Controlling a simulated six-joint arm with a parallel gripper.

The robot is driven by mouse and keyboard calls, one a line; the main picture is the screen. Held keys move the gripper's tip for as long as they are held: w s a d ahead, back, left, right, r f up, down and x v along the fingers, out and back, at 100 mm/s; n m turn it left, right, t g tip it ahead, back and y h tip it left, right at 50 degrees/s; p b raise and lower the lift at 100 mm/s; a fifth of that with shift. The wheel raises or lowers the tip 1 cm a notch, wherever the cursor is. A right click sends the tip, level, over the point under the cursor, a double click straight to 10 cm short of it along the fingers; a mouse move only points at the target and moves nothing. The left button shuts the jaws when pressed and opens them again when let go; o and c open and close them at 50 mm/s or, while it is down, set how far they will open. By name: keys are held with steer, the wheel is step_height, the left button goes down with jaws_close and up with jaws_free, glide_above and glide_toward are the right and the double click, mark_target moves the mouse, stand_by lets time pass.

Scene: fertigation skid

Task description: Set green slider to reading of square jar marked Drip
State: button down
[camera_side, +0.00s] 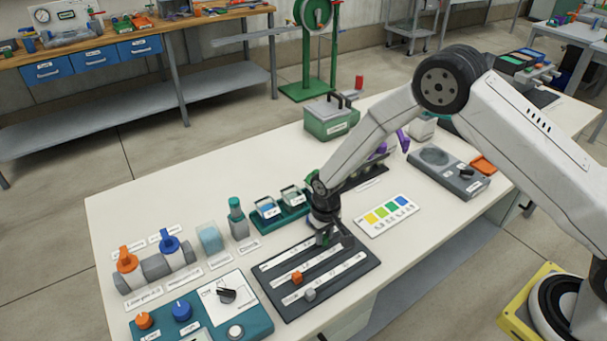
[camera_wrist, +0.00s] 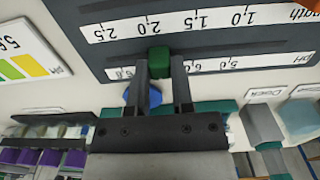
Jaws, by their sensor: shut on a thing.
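The green slider (camera_wrist: 159,60) sits on the pH scale strip (camera_wrist: 215,65) of the dark slider board (camera_side: 352,270). My gripper (camera_wrist: 161,66) has one finger on each side of the slider and is shut on it. In the side view my gripper (camera_side: 326,238) is over the far strip and mostly hides the slider. In the wrist view the slider is between the 5.0 mark and the left end numbers; its exact reading is covered. Two square jars with bluish contents, one left (camera_side: 268,211) and one right (camera_side: 291,196), stand in a green rack. Their labels are too small to read.
An orange slider (camera_side: 297,278) and a grey slider (camera_side: 310,295) are on the nearer strips. A pH colour card (camera_side: 388,215) lies right of the board. A teal knob panel (camera_side: 249,306) and a pale-blue clear container (camera_side: 210,239) are to the left. The table's front edge is close to the board.

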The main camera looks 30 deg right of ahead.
mark_target(339, 236)
steer(key=d, duration=0.5)
steer(key=shift+d, duration=0.1)
steer(key=shift+c, duration=2.4)
jaws_free()
steer(key=shift+r, duration=0.1)
steer(key=shift+r, duration=0.2)
step_height(339, 236, up, 7)
steer(key=shift+r, duration=0.15)
